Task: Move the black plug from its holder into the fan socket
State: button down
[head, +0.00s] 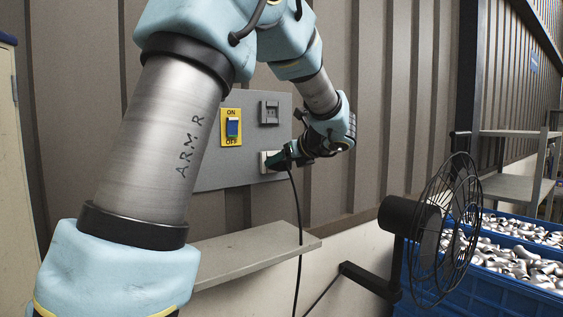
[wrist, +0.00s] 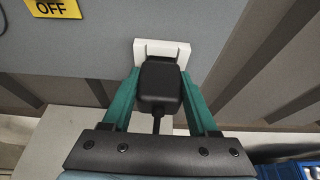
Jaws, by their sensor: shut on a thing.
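My gripper (head: 275,161) is at the wall panel, in front of a white socket (head: 264,157). In the wrist view its two teal fingers (wrist: 160,76) are shut on the black plug (wrist: 160,88), one on each side. The plug lies over the middle of the white socket plate (wrist: 162,46) and hides the holes. I cannot tell how deep it sits, or if it is in. Its black cord (head: 299,225) hangs down from the gripper. A grey square fixture (head: 270,112) above the white socket holds no plug.
The grey panel (head: 215,175) carries a blue ON/OFF switch on a yellow plate (head: 231,127), left of the socket. A ledge (head: 255,244) juts out below. A black fan (head: 412,218) stands at the right, before blue crates (head: 485,290) of metal castings.

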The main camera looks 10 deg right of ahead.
jog(key=shift+w+a, duration=0.1)
jog(key=shift+w, duration=0.05)
jog(key=shift+c, duration=0.5)
grip_release()
jog(key=shift+w, duration=0.1)
jog(key=b+v, duration=0.2)
jog(key=v, duration=0.8)
jog(key=shift+s+r, duration=0.2)
jog(key=shift+s, duration=0.15)
jog(key=shift+s, duration=0.1)
